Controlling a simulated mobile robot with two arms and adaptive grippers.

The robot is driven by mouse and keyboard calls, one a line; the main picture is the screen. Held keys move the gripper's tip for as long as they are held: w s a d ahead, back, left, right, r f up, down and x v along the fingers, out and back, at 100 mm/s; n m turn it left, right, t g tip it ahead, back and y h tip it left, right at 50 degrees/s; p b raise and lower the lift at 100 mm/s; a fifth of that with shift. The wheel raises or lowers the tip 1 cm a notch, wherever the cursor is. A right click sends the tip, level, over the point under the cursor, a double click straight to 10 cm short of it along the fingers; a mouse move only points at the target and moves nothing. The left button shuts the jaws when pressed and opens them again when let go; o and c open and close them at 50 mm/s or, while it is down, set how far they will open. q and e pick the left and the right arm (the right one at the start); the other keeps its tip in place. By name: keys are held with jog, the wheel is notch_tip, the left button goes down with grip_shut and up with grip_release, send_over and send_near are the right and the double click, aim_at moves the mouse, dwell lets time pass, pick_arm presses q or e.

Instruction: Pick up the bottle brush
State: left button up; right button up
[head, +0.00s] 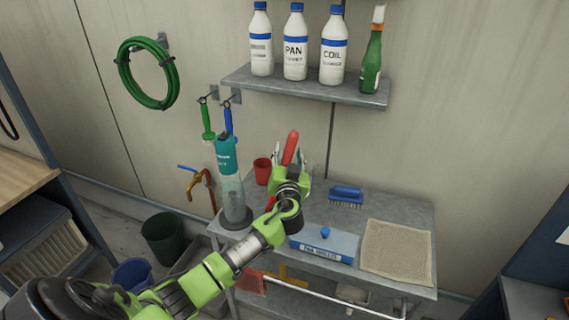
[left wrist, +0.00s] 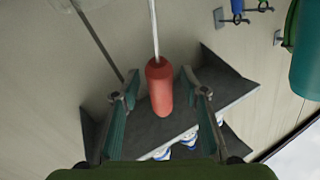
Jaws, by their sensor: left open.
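A red handle (head: 290,148) with a thin metal rod stands over the grey table; it appears to be the bottle brush. In the left wrist view the red handle (left wrist: 160,88) lies between my left gripper's fingers, with space visible on both sides. The rod runs up out of that picture and no bristles show. My left gripper (head: 288,157) is open around the handle in the head view, and its wrist hides what is below. A green brush (head: 207,121) and a blue brush (head: 228,119) hang on wall hooks. My right gripper is out of view.
A teal-topped clear cylinder (head: 231,185) stands left of my gripper. A red cup (head: 262,171), a blue scrub brush (head: 346,194), a blue-grey box (head: 325,246) and a beige towel (head: 397,250) lie on the table (head: 405,208). A wall shelf (head: 305,88) with bottles is above.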

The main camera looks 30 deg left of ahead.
pick_arm(q)
grip_shut()
jog(key=shift+r, duration=0.15)
